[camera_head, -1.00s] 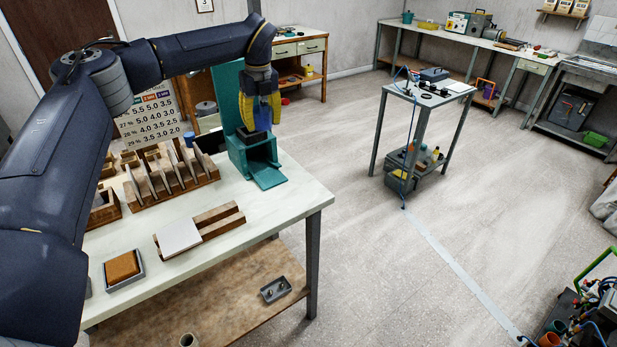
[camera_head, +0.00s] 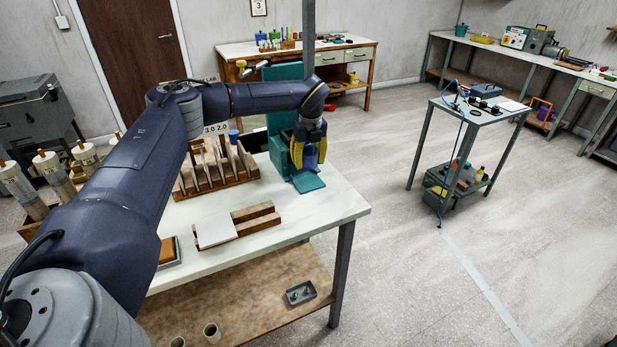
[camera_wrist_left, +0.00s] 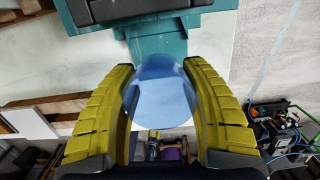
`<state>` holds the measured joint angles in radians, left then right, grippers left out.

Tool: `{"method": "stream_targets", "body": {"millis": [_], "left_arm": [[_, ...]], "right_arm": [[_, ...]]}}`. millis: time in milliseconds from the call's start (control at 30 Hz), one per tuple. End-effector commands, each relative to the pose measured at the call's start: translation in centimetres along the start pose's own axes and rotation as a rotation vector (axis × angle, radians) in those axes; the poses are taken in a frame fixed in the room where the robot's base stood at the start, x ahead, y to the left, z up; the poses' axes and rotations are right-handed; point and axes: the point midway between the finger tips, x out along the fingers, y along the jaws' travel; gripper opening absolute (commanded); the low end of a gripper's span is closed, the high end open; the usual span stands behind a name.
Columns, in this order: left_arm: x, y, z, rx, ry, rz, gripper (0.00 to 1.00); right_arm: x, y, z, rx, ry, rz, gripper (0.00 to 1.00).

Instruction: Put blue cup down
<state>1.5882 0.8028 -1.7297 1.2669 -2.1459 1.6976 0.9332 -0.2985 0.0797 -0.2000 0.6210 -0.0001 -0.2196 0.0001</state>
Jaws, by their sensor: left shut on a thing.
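My left gripper (camera_head: 308,163) points down with its yellow fingers shut on the blue cup (camera_head: 311,159). It is in front of the teal stand (camera_head: 287,82) near the end of the workbench. The wrist view shows the smooth, pale blue cup (camera_wrist_left: 165,103) between the two curved fingers, with the teal stand (camera_wrist_left: 165,47) just beyond it. In the head view the fingers hide most of the cup. The stand's flat teal lip (camera_head: 309,184) lies below the gripper. I cannot tell whether the cup touches anything beneath it. My right gripper is not in view.
A wooden rack with upright slats (camera_head: 215,170) stands left of the stand, with a blue cylinder (camera_head: 234,136) behind it. A wooden block with a white tile (camera_head: 214,230) lies nearer. The workbench top (camera_head: 335,207) is bare at its right end.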

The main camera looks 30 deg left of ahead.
Motion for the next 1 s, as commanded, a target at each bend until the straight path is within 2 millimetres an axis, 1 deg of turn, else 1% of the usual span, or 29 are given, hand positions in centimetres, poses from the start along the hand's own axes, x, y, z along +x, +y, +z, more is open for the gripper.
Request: {"method": "stream_targets", "body": {"millis": [33,133,467,567,700,767,833,1000], "left_arm": [[0.8,0.0,-0.1,0.001,0.001,0.001,0.29],[1.9,0.0,-0.2,0.000,0.001,0.001,0.29],[3.3,0.0,-0.4,0.000,0.000,0.001,0.29],[4.3,0.1,-0.5,0.001,0.001,0.001,0.29],[6.1,0.1,-0.7,0.000,0.001,0.002,0.29],[6.6,0.1,-0.8,-0.001,0.000,0.001,0.29],[6.9,0.0,-0.8,0.000,0.000,0.000,0.29],[6.9,0.0,-0.8,0.000,-0.001,-0.001,0.29]], "right_arm": [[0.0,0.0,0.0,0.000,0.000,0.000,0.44],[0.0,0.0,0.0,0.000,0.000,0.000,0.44],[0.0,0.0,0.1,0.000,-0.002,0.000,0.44],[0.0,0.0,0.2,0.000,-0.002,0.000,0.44],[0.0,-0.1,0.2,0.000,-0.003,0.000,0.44],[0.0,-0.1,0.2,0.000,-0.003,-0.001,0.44],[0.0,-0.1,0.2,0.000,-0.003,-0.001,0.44],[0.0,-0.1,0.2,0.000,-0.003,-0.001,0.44]]}}
